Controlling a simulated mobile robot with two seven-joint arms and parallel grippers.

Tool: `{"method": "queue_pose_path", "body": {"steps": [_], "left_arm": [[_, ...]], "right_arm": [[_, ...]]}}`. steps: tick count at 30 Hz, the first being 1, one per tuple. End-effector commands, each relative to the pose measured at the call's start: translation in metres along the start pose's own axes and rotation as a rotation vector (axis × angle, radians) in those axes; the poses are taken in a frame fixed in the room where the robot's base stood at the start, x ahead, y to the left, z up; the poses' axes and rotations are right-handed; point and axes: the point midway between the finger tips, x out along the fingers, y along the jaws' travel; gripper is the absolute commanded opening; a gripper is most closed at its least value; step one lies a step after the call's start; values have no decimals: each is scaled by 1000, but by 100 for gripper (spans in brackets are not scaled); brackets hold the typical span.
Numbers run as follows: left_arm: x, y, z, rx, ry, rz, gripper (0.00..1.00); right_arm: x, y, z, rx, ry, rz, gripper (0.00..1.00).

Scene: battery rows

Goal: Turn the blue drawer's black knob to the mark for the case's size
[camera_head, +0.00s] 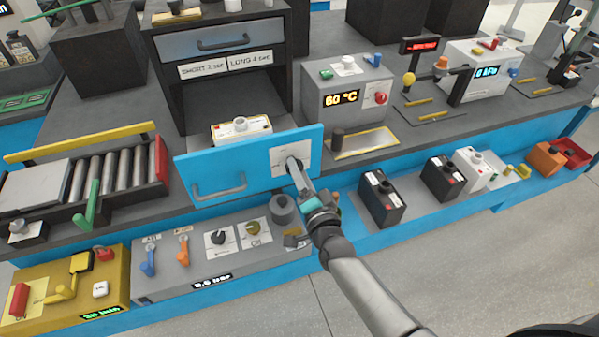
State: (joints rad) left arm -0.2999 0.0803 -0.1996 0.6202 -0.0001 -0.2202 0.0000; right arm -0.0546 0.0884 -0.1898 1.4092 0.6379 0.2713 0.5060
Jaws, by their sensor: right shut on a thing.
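The blue drawer (228,163) is pulled out of a dark cabinet and has a grey handle at its left. A pale square plate (279,157) is on the drawer front's right part, where the knob sits. My right gripper (293,163) reaches up from the lower right and is shut at this plate, on the black knob. The gripper mostly hides the knob and its pointer, and the marks are too small to read. My left gripper is not in view.
A label strip (226,64) above the opening reads "SHORT" and "LONG" with small numbers. A roller conveyor (108,178) lies left. A grey control box (220,250) is below the drawer. Black batteries (381,199) stand right of my forearm. Grey floor is free at the lower right.

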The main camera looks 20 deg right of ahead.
Motion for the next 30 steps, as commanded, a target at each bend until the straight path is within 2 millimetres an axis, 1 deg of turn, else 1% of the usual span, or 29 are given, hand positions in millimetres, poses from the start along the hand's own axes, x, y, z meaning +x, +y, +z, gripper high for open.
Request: {"method": "queue_pose_path", "body": {"steps": [1,6,8,9,16,20,23,30], "left_arm": [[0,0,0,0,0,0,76],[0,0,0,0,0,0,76],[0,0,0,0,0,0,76],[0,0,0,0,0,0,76],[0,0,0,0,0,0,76],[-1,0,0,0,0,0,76],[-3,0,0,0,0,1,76],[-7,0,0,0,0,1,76]], "right_arm": [[0,0,0,-1,0,0,57],[0,0,0,-1,0,0,76],[0,0,0,-2,0,0,83],[0,0,0,-2,0,0,84],[-1,0,0,-2,0,0,84],[-7,1,0,-2,-1,2,84],[-19,1,0,-2,-2,3,84],[-61,1,1,-2,-3,3,84]]}}
